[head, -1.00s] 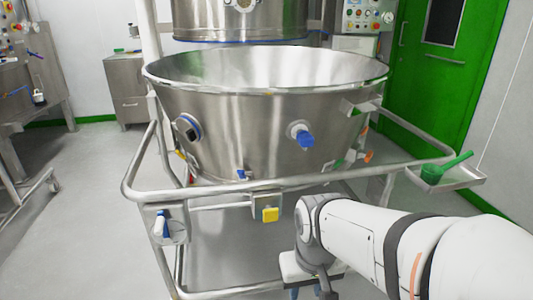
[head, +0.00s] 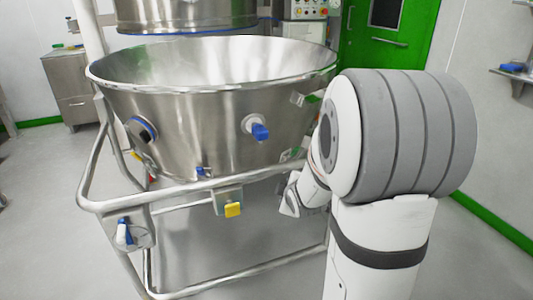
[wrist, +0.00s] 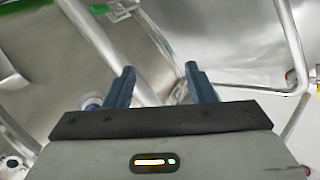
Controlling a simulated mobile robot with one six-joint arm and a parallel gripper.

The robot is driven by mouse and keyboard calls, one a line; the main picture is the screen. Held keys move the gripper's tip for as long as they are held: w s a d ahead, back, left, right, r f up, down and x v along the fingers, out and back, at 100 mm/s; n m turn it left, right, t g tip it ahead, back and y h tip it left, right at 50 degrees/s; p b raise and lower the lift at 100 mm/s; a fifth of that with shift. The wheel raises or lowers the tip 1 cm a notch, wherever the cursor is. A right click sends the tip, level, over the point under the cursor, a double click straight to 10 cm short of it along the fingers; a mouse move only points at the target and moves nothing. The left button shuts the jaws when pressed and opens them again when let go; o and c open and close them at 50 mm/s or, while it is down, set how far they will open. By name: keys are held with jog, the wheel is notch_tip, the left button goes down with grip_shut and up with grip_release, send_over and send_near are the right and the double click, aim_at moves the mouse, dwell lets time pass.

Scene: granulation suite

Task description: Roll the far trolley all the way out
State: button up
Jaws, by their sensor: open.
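A trolley with a tubular steel frame (head: 90,201) carries a wide, open steel bowl (head: 190,125). It is the only trolley I can make out now; whether it is the far one I cannot tell. A yellow tab (head: 233,209) sits below its front rail and a blue-handled fitting (head: 124,232) on its left corner. My gripper is mostly hidden behind my arm in the head view, near the right of the front rail. In the wrist view my gripper (wrist: 161,84) is open, with a steel tube running diagonally between its fingers in the picture. Contact cannot be told.
A steel vessel (head: 185,14) hangs behind the bowl, with a control panel (head: 305,9) beside it. A steel cabinet (head: 78,90) stands at the back left and a green door (head: 395,55) at the back right. Grey floor (head: 45,240) is clear at left.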

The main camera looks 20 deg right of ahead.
aim_at(286, 169)
jog(key=w+d+n+t+y, duration=0.1)
jog(key=n, duration=0.1)
jog(key=w+d+r+n+t+p, duration=0.1)
jog(key=n+t, duration=0.1)
jog(key=w+d+n+t+y, duration=0.1)
jog(key=w+d+n, duration=0.1)
jog(key=n, duration=0.1)
jog(key=shift+r+t+y, duration=0.3)
jog(key=shift+t, duration=0.1)
jog(key=x, duration=0.7)
jog(key=shift+w+b, duration=0.35)
jog(key=shift+b, duration=0.05)
jog(key=shift+c, duration=0.4)
grip_shut()
